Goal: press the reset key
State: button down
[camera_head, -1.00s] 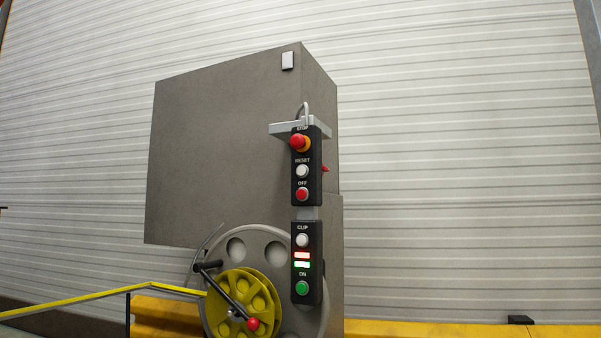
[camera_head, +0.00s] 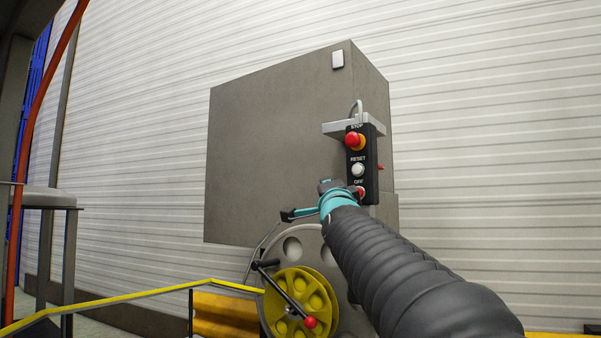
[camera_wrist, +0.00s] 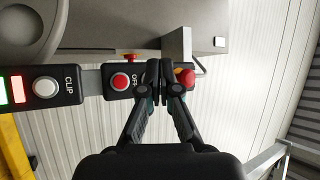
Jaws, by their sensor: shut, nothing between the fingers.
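The white round RESET key (camera_head: 358,170) shows in the head view on the black upper control box (camera_head: 368,133), between the red STOP button (camera_head: 353,139) and the red OFF button (camera_head: 361,191), which is partly covered by my arm. My gripper (camera_wrist: 160,68) is shut and empty in the wrist view. Its fingertips lie over the stretch of box between the OFF button (camera_wrist: 120,82) and the STOP button (camera_wrist: 186,77), hiding the RESET key there. I cannot tell whether the fingertips touch the key. In the head view my wrist is just left of and below the key.
The grey machine cabinet (camera_head: 280,145) stands behind the box. A grey bracket (camera_head: 340,128) juts out above it. A lower box with the white CLIP button (camera_wrist: 46,88) shows in the wrist view. A yellow reel with a crank (camera_head: 298,294) and a yellow rail (camera_head: 150,281) are lower left.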

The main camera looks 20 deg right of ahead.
aim_at(352, 170)
jog(key=r+m, duration=0.1)
jog(key=d+r+m+t+h, duration=0.1)
jog(key=r, duration=0.1)
jog(key=d+r+h, duration=0.1)
jog(key=shift+w+d+r+m, duration=0.15)
jog(key=shift+w+r+m, duration=0.05)
jog(key=shift+r+m, duration=0.2)
jog(key=shift+w+d+p, duration=0.6)
jog(key=shift+w+d, duration=0.3)
jog(key=shift+d, duration=0.25)
jog(key=shift+w+d+p, duration=0.65)
jog(key=shift+w+d, duration=0.25)
jog(key=shift+d, duration=0.25)
jog(key=shift+w+d+p, duration=0.6)
jog(key=shift+w+d, duration=0.3)
jog(key=shift+d, duration=0.25)
jog(key=shift+w+d, duration=0.25)
jog(key=shift+d, duration=0.1)
jog(key=shift+w+d+p, duration=0.25)
jog(key=shift+d+p, duration=0.05)
jog(key=shift+p, duration=0.1)
jog(key=shift+s+a+b, duration=0.5)
jog(key=shift+a+b, duration=0.15)
